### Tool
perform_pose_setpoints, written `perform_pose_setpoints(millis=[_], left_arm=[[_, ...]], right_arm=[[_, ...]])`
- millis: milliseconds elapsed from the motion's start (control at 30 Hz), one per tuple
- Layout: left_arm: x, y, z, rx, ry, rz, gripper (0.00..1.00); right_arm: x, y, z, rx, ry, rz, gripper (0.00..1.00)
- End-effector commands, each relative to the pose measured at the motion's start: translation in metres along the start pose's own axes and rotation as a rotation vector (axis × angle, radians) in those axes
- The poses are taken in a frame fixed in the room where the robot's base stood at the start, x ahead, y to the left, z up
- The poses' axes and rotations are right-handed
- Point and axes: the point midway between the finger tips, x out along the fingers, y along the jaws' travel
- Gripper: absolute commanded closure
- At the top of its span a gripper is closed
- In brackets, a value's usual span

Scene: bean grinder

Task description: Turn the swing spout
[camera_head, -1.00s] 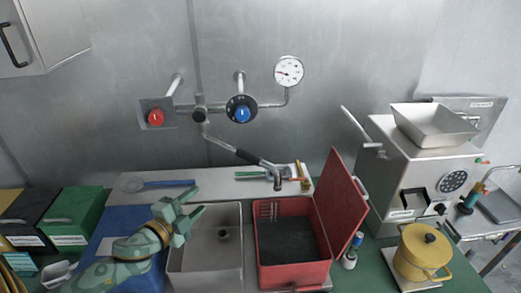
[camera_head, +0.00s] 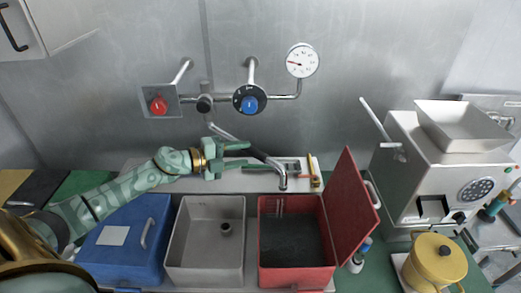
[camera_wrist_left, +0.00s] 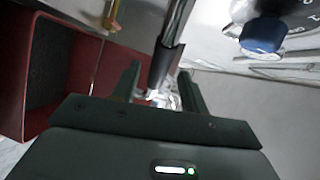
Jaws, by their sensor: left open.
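The swing spout (camera_head: 226,133) is a grey pipe hung from the wall pipework. It slopes down to the right, with a black sleeve and a bent metal outlet (camera_head: 283,181) near the red bin's back edge. My left gripper (camera_head: 248,154) is open, its fingers pointing right at the spout's lower half. In the left wrist view the spout's black sleeve (camera_wrist_left: 166,60) shows between the two open fingers (camera_wrist_left: 158,84); I cannot tell whether either finger touches it. My right gripper is not in view.
A red knob (camera_head: 158,105), a blue knob (camera_head: 250,104) and a gauge (camera_head: 302,61) are on the wall. Below are a closed blue box (camera_head: 122,262), an open grey basin (camera_head: 176,252) and an open red bin (camera_head: 266,258) with its lid raised. The grinder (camera_head: 450,185) stands right.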

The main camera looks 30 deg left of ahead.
Motion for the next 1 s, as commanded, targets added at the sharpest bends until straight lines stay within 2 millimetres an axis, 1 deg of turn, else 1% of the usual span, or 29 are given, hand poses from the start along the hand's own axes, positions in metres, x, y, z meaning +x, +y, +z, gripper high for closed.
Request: perform_pose_setpoints(millis=[33,100,200,300,467,700,767,800,867,1000], left_arm=[[0.013,-0.004,-0.001,0.001,0.001,-0.005,0.56],[0.028,-0.003,0.000,-0.002,0.000,-0.004,0.56],[0.046,-0.002,-0.001,-0.002,0.002,-0.003,0.56],[0.058,-0.001,-0.001,-0.002,0.001,-0.002,0.56],[0.066,0.000,-0.001,-0.001,0.001,0.000,0.56],[0.067,0.000,-0.001,-0.001,0.001,0.001,0.56],[0.067,0.000,-0.001,-0.001,0.001,0.001,0.73],[0.067,0.000,-0.001,-0.001,0.001,0.001,0.84],[0.066,0.000,-0.001,-0.001,0.001,0.001,1.00],[0.066,0.001,-0.001,-0.001,0.002,0.001,1.00]], right_arm=[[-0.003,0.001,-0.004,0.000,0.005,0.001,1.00],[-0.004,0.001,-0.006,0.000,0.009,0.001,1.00],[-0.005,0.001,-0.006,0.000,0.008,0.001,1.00],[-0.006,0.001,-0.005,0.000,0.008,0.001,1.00],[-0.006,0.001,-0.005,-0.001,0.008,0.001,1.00],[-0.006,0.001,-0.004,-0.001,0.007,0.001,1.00],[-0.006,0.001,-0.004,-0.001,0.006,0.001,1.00],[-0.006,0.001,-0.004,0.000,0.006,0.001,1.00],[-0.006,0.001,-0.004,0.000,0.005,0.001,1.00],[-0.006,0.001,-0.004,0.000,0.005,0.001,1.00]])
